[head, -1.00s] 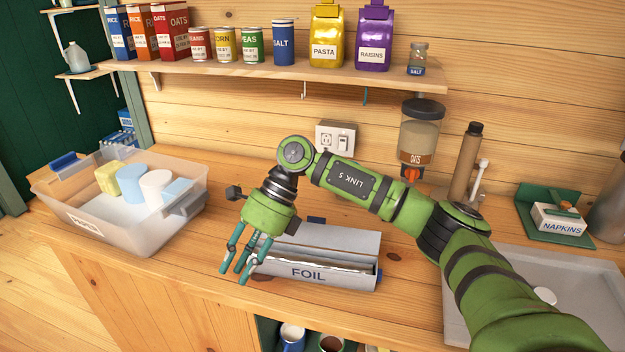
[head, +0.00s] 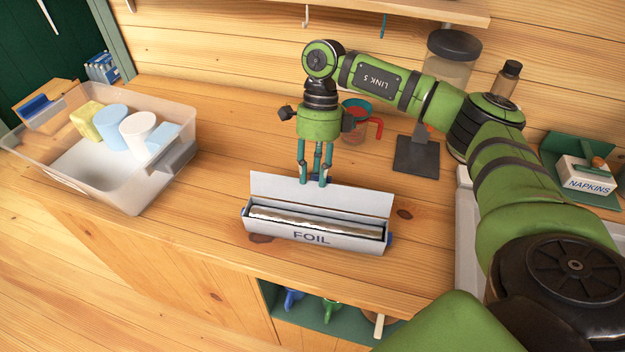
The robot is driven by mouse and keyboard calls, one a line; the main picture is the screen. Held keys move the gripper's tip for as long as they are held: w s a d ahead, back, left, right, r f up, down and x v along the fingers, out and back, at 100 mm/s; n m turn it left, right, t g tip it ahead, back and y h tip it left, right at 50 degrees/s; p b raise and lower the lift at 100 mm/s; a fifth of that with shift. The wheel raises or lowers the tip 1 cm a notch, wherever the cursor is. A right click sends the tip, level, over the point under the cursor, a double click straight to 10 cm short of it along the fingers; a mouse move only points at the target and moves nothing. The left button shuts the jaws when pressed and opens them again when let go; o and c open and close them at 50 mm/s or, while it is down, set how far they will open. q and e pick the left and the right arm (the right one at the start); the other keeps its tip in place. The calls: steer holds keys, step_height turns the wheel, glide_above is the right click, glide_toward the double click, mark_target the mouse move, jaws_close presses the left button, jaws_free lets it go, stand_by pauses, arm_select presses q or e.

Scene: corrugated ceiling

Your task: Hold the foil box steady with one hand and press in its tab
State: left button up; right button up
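The foil box (head: 312,238) lies on the wooden counter with its long grey lid (head: 350,200) raised at the back. A pale foil roll (head: 305,226) shows inside. My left gripper is not in view.
A clear bin (head: 120,190) with several containers stands at the left. A jar dispenser (head: 452,58), a red-handled cup (head: 362,122) and a napkin box (head: 588,174) stand behind and right. An open shelf (head: 340,318) with mugs lies below the counter edge. Counter between bin and box is clear.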

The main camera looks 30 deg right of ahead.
mark_target(312, 189)
steer(key=p+x, duration=0.1)
steer(key=x, duration=0.2)
steer(key=shift+s+a+f, duration=0.15)
steer(key=shift+f, duration=0.1)
steer(key=shift+a+f, duration=0.1)
steer(key=shift+f, duration=0.45)
steer(key=shift+s, duration=0.1)
jaws_close()
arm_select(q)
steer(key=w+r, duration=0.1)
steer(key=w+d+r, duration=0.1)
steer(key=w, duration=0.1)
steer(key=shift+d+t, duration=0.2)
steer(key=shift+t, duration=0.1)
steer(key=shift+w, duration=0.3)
